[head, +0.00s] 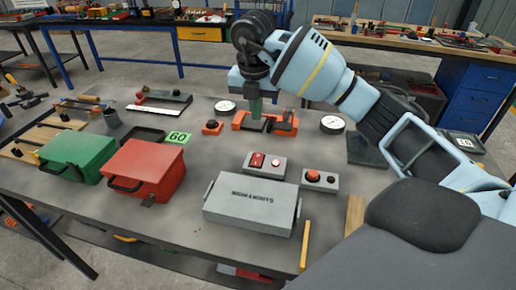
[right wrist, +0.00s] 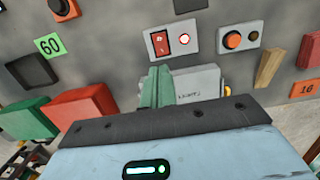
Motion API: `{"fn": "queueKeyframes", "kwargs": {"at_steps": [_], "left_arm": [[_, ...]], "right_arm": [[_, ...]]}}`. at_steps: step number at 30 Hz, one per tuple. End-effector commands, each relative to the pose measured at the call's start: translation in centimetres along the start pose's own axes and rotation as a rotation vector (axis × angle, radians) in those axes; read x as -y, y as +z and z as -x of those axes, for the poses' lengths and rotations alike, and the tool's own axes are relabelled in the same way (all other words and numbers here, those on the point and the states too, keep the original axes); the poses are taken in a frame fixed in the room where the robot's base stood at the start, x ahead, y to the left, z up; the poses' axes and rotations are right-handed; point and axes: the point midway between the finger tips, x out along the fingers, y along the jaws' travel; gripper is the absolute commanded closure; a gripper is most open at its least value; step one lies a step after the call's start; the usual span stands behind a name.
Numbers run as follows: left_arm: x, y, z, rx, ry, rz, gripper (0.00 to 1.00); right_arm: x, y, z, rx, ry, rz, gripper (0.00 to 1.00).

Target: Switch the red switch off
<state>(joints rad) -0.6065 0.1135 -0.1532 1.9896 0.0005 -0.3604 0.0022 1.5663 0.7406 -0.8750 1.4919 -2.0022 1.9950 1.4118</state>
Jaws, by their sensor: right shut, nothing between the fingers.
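The red switch (head: 257,160) is a rocker on a small grey box (head: 265,171) on the table, beside a small round red lamp (head: 276,162). In the right wrist view, the red switch (right wrist: 159,41) is near the top middle. The lamp (right wrist: 184,39) there has a bright centre and looks lit. My right gripper (head: 255,117) hangs pointing down, above and behind the switch box in the head view, apart from it. Its green fingers (right wrist: 156,87) are shut and empty. My left gripper is not in view.
A box with an orange-red button (head: 314,176) stands right of the switch box. A grey case (head: 250,204) lies in front. An orange holder (head: 284,123) is by my gripper. Red (head: 147,168) and green (head: 76,154) boxes stand left. Bare tabletop lies between the red box and switch.

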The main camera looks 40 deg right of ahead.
Motion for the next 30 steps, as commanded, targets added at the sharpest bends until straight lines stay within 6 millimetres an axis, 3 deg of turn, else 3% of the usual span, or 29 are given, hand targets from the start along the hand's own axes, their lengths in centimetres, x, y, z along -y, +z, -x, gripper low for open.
{"fn": "queueKeyframes", "kwargs": {"at_steps": [8,24,30], "left_arm": [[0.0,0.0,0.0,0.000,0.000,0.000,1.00],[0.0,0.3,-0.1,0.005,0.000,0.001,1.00],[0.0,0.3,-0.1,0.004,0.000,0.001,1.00]], "right_arm": [[0.0,0.0,-1.3,-0.001,-0.002,0.001,1.00],[0.1,-0.1,-10.9,-0.002,-0.004,0.002,1.00],[0.0,0.0,-13.1,0.000,-0.001,0.002,1.00]]}}
